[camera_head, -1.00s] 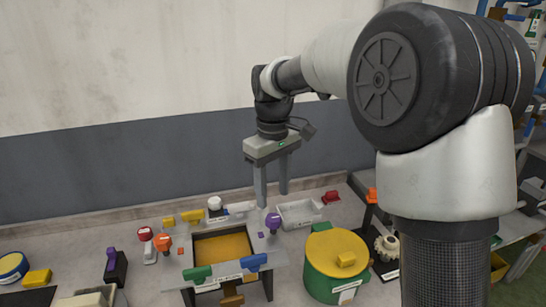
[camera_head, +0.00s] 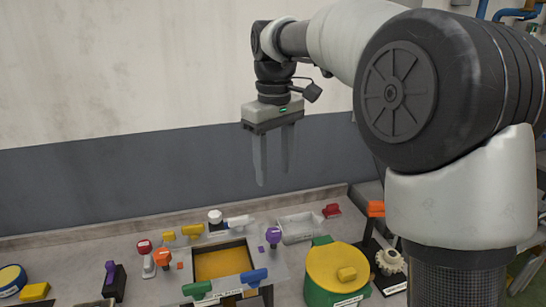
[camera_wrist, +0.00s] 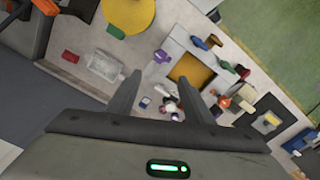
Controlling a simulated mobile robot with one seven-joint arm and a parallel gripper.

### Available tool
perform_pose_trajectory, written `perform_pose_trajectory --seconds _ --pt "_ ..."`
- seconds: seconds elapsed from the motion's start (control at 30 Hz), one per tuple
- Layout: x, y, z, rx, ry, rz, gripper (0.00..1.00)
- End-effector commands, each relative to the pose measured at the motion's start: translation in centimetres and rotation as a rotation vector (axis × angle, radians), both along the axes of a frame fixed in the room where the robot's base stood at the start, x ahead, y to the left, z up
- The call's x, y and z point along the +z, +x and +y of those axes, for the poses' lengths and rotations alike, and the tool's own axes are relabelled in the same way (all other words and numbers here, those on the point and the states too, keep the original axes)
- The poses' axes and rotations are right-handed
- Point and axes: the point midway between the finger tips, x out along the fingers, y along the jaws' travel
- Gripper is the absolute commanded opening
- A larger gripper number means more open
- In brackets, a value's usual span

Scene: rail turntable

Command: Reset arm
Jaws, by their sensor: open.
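My gripper (camera_head: 274,160) is open and empty. In the head view it hangs with its fingers pointing down, well above the back of the worktop and in front of the grey wall band. In the wrist view my gripper (camera_wrist: 168,95) shows two spread fingers with nothing between them but the table far below. A grey fixture with a yellow recessed panel (camera_head: 222,263) stands on the worktop below it, and the same panel shows in the wrist view (camera_wrist: 190,72).
A green drum with a yellow lid (camera_head: 335,265) stands right of the fixture. A clear tray (camera_head: 301,228) and a red piece (camera_head: 331,210) lie behind it. A white gear (camera_head: 390,261) is at the right. Several coloured handles surround the fixture. Air around my gripper is clear.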

Motion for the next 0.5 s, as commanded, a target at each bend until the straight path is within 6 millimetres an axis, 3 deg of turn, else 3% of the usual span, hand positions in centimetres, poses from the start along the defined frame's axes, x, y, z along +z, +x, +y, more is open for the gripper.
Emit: perform_pose_trajectory --seconds 0.17,0.27,0.5 --pt "1.8 -3.3 -2.6 -0.1 -0.006 -0.079 0.47" --pt "2.5 -6.9 -5.0 -0.206 0.001 -0.152 0.47" --pt "0.9 -16.0 -10.5 -0.482 0.068 -0.327 0.47"
